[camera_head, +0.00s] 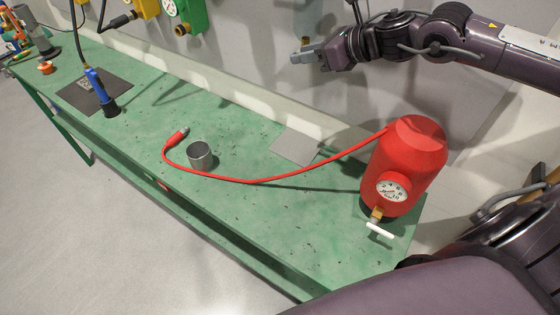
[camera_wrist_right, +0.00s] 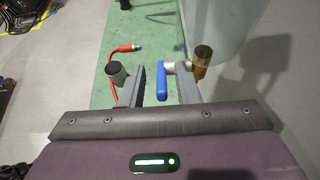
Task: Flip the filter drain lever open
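In the right wrist view, a blue lever (camera_wrist_right: 162,82) stands between the two fingers of my right gripper (camera_wrist_right: 163,88). A pale fitting (camera_wrist_right: 169,66) is at its upper end, beside a brass cylinder (camera_wrist_right: 202,60). A pale translucent body (camera_wrist_right: 215,28) is above the brass part. Gaps show on both sides of the lever, so the gripper is open. In the head view, my right gripper (camera_head: 306,54) is high near the back wall, next to a small brass part (camera_head: 305,41); the lever cannot be made out there. My left gripper is in neither view.
A green bench (camera_head: 235,215) runs below. On it are a red tank (camera_head: 415,145) with a gauge and white-handled valve, a red hose (camera_head: 255,181), a grey cup (camera_head: 200,155), a grey plate (camera_head: 295,147) and a blue-handled tool (camera_head: 97,85). Green and yellow units hang upper left.

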